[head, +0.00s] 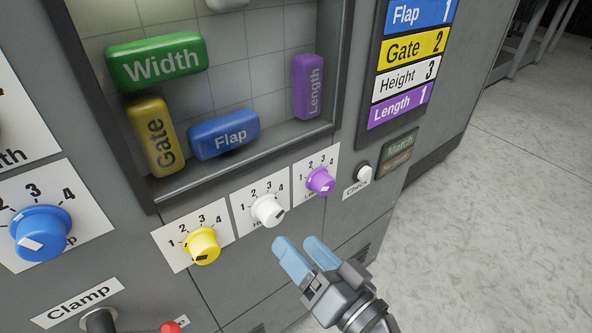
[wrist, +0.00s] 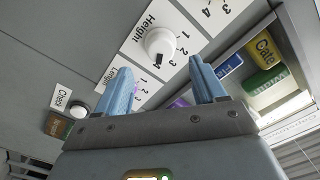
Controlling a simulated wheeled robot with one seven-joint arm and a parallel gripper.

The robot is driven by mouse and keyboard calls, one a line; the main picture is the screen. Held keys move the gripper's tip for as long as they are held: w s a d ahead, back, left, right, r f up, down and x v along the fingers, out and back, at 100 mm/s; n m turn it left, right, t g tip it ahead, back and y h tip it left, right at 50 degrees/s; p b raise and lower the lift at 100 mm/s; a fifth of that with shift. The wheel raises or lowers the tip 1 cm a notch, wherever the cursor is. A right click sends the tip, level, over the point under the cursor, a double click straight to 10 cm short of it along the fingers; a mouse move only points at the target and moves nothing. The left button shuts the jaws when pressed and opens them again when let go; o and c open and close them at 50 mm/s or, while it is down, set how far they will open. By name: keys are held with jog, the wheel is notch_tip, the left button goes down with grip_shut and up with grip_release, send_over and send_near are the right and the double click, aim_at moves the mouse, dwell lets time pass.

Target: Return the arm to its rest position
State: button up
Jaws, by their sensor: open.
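My gripper (head: 306,255) is in front of the machine's grey panel, below the white Height knob and the purple Length knob in the head view. Its two blue fingers are apart, with nothing between them. In the wrist view my gripper (wrist: 165,88) shows both fingers spread toward the panel. The white Height knob (head: 267,210) also shows in the wrist view (wrist: 160,42), beyond the fingers. The purple Length knob (head: 320,180) is mostly hidden behind a finger in the wrist view. The fingers look clear of the knobs, though the exact gap is hard to tell.
A yellow knob (head: 202,245) and a blue knob (head: 42,233) are to the left. A white Check button (head: 364,174) is at the right. A recessed window holds labelled blocks such as Width (head: 155,62). Open floor (head: 520,190) lies to the right.

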jog(key=s+d+f+m+h+p, duration=0.1)
jog(key=s+d+f+h+p, duration=0.2)
jog(key=s+d+h, duration=0.8)
jog(key=s+d+r+n+p, duration=0.1)
jog(key=s+d+r, duration=0.3)
jog(key=s, duration=0.6)
jog(key=s+d+r+n+y, duration=0.1)
jog(key=s+d+r, duration=0.2)
jog(key=s, duration=0.7)
jog(key=shift+d+r+p, duration=0.35)
jog(key=shift+r, duration=0.35)
